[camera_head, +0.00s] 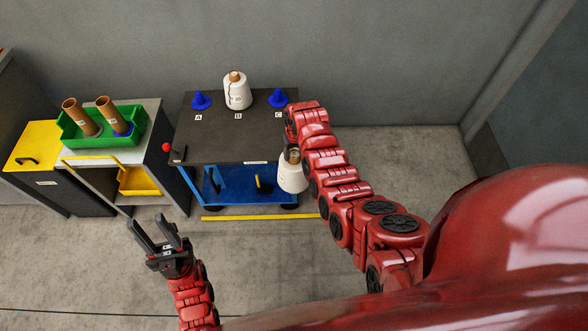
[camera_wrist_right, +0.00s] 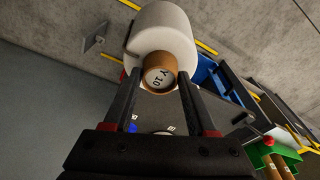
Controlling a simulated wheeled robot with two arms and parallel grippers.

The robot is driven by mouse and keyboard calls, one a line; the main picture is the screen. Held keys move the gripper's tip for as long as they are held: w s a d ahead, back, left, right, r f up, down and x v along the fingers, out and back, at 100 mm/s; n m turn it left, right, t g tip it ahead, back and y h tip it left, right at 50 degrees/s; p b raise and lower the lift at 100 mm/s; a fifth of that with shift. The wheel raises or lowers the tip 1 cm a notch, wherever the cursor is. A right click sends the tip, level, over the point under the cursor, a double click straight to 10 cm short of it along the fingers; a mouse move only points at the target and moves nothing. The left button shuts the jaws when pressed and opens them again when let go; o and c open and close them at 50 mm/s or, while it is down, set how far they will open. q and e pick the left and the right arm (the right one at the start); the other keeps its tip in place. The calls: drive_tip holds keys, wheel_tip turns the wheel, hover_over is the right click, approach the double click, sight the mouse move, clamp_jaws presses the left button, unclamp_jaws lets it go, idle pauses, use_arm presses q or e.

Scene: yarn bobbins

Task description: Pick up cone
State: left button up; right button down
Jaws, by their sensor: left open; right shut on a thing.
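A white yarn cone (camera_head: 292,174) with a brown core hangs beside the right end of the dark table. In the right wrist view the white cone (camera_wrist_right: 165,35) shows its brown core end (camera_wrist_right: 159,72), marked "Y 10", between the two fingers. My right gripper (camera_wrist_right: 160,78) is shut on this cone; in the head view it is mostly hidden by my arm. Another white cone (camera_head: 238,93) stands upright on the table at label B. My left gripper (camera_head: 152,228) is open and empty above the floor at lower left, apart from everything.
The dark cart table (camera_head: 225,142) carries blue pegs at A (camera_head: 201,100) and C (camera_head: 278,98), both bare. A red-knobbed lever (camera_head: 167,148) stands at its left corner. A green bin (camera_head: 75,128) with two brown tubes stands farther left. The floor at front is clear.

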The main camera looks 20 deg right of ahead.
drive_tip(key=shift+w+r, duration=0.1)
drive_tip(key=shift+r, duration=0.05)
idle(0.4)
drive_tip(key=shift+r+b, duration=0.4)
drive_tip(key=shift+r, duration=0.05)
wheel_tip(320, 180, up, 8)
drive_tip(key=b, duration=0.3)
drive_tip(key=shift+r, duration=0.45)
drive_tip(key=shift+f, duration=0.1)
